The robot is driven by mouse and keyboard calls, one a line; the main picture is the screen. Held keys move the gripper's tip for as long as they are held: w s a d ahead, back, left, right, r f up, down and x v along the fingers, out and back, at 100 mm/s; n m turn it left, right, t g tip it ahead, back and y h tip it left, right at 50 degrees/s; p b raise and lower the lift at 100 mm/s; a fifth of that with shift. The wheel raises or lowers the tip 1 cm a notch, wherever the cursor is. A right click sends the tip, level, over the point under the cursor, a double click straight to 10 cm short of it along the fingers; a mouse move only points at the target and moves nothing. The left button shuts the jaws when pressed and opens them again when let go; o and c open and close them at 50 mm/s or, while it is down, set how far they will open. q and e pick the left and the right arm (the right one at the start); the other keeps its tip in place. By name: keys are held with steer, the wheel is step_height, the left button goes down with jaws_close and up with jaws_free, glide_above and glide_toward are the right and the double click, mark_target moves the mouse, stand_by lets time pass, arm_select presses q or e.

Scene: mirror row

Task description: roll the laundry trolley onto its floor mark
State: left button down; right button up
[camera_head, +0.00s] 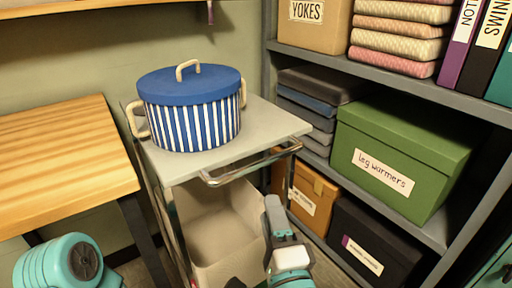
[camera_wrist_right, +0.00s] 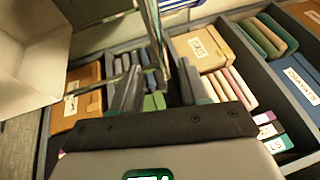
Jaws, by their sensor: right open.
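The laundry trolley (camera_head: 255,124) stands in the middle of the head view, with a grey top, metal legs and a pale bin (camera_head: 222,232) below. Its chrome handle (camera_head: 250,166) sticks out from the near right edge of the top. My right gripper (camera_head: 274,206) is open just below the handle's right end. In the right wrist view, a chrome bar (camera_wrist_right: 154,30) runs down between the open fingers (camera_wrist_right: 158,84); I cannot tell whether they touch it. My left gripper is out of view. I see no floor mark.
A blue-and-white striped lidded pot (camera_head: 190,108) stands on the trolley top. A wooden table (camera_head: 62,150) is close on the left. Shelving (camera_head: 436,232) with a green box (camera_head: 400,150) and several other boxes is close on the right. Little free floor shows.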

mark_target(258, 168)
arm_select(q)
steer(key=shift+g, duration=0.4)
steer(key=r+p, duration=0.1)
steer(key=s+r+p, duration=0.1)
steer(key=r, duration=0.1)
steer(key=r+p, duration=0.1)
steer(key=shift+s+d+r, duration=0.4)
arm_select(e)
steer(key=x, duration=1.4)
steer(key=shift+w, duration=0.35)
jaws_close()
